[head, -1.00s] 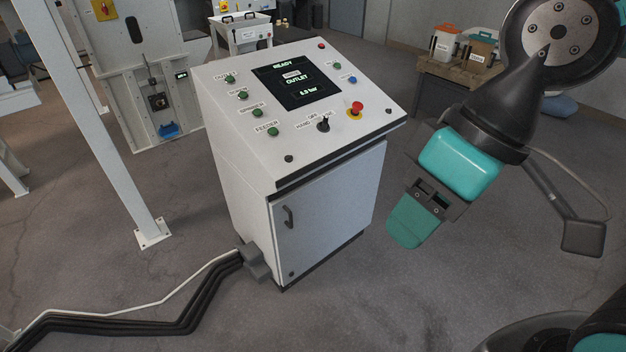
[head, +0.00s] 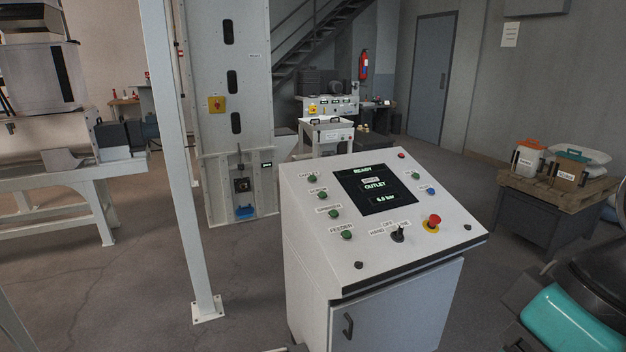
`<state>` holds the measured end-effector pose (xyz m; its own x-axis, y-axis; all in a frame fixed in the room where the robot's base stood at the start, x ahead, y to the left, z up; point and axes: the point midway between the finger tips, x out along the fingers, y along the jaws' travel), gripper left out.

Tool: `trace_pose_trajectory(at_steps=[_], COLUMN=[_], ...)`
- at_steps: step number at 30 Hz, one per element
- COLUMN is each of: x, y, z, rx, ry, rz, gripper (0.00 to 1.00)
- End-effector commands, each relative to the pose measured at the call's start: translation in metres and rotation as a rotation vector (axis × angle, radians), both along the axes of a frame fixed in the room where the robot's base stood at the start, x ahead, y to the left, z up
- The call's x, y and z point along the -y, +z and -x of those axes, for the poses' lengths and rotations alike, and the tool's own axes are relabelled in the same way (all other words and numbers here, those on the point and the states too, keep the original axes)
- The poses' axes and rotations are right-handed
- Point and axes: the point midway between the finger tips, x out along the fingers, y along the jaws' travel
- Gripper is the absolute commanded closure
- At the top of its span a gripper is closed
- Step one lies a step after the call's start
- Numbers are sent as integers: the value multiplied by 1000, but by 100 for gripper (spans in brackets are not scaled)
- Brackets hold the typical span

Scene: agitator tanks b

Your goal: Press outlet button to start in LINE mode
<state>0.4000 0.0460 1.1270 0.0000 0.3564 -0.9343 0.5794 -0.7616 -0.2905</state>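The slanted control panel (head: 300,222) stands on a white cabinet right of the middle. Its green outlet button (head: 312,179) is the topmost of several green buttons in the left column. Only a teal and dark part of my arm shows at the lower right, apart from the panel. My gripper's fingers are outside the picture.
A red emergency stop (head: 434,221) sits right of the selector. A white post (head: 180,170) stands left of the cabinet. A pallet table (head: 545,190) with containers is at the right. Open floor (head: 250,270) lies left of the cabinet.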

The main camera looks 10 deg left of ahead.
Motion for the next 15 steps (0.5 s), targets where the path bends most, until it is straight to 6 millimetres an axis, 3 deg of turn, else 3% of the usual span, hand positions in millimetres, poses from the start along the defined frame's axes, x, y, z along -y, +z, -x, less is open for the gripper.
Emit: trace_pose_trajectory(at_steps=[7,13,15], x=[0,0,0], y=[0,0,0], z=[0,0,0], rx=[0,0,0], ry=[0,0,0], rz=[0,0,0], gripper=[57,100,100])
